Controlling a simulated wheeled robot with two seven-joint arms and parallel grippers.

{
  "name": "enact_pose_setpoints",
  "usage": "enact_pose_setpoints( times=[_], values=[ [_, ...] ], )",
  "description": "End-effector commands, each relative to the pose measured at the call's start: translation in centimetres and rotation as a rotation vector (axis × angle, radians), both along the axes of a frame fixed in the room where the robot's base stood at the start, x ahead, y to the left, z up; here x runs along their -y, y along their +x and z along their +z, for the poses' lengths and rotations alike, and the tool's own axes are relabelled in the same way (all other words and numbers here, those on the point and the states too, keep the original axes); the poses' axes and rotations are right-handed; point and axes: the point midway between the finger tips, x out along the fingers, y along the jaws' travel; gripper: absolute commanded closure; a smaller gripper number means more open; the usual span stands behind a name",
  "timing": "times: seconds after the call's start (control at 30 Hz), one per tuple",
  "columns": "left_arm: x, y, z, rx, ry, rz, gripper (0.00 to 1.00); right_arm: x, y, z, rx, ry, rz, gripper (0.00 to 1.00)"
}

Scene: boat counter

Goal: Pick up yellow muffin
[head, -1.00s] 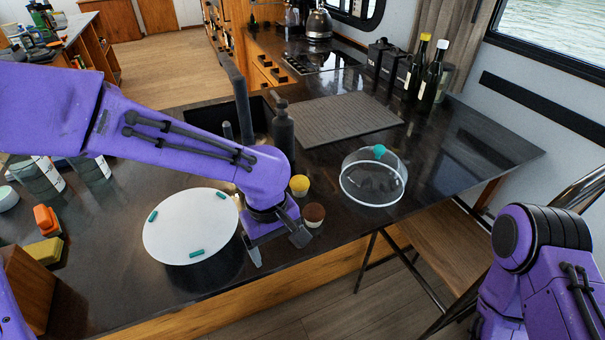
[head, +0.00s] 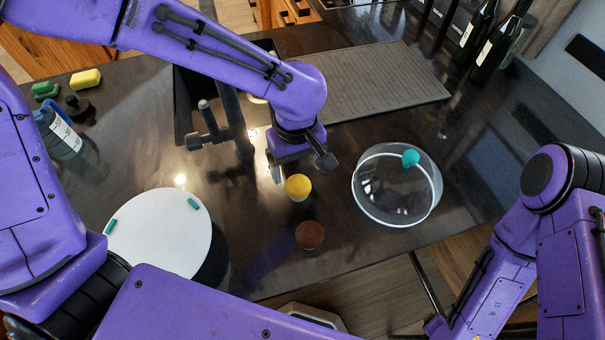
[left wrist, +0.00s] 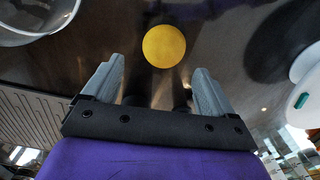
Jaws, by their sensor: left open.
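The yellow muffin (head: 298,187) stands upright on the dark counter. Its round yellow top (left wrist: 164,46) shows in the left wrist view, ahead of the fingertips and roughly centred between them. My left gripper (head: 302,168) is open and empty, pointing down just behind the muffin in the head view. Its two grey fingers (left wrist: 158,75) are spread apart in the left wrist view, with nothing between them. My right arm shows at the right of the head view, but I cannot make out its gripper.
A brown-topped muffin (head: 309,235) stands in front of the yellow one. A clear dome (head: 366,212) with a teal knob is to the right. A white round stand (head: 160,235) is to the left. The tap (head: 237,125) and ribbed mat (head: 375,85) are behind.

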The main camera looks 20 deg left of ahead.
Motion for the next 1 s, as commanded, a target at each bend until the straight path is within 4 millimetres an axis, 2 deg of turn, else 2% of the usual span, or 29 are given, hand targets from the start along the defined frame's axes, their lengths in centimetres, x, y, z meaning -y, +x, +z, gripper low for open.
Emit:
enact_pose_setpoints(
  times=[0.4, 0.67, 0.7, 0.83, 0.87, 1.0],
  values=[
    [0.5, 0.1, -6.5, -0.008, 0.000, 0.002, 0.14, 0.0, 0.0, 0.8, 0.000, 0.000, 0.000, 0.28],
    [0.5, 0.1, -7.1, -0.005, 0.000, 0.002, 0.14, 0.0, 0.0, 0.8, -0.001, 0.001, 0.000, 0.28],
    [0.5, 0.1, -7.1, -0.005, 0.000, 0.002, 0.20, 0.0, 0.0, 0.8, -0.001, 0.000, 0.000, 0.28],
    [0.5, 0.1, -7.1, -0.005, 0.000, 0.002, 0.63, 0.0, 0.0, 0.8, -0.001, 0.001, 0.000, 0.28],
    [0.5, 0.1, -7.1, -0.005, 0.000, 0.002, 0.68, 0.0, 0.0, 0.8, -0.001, 0.001, 0.000, 0.28],
    [0.5, 0.1, -7.1, -0.005, 0.000, 0.003, 0.68, 0.0, 0.0, 0.8, -0.001, 0.001, 0.000, 0.28]
  ],
)
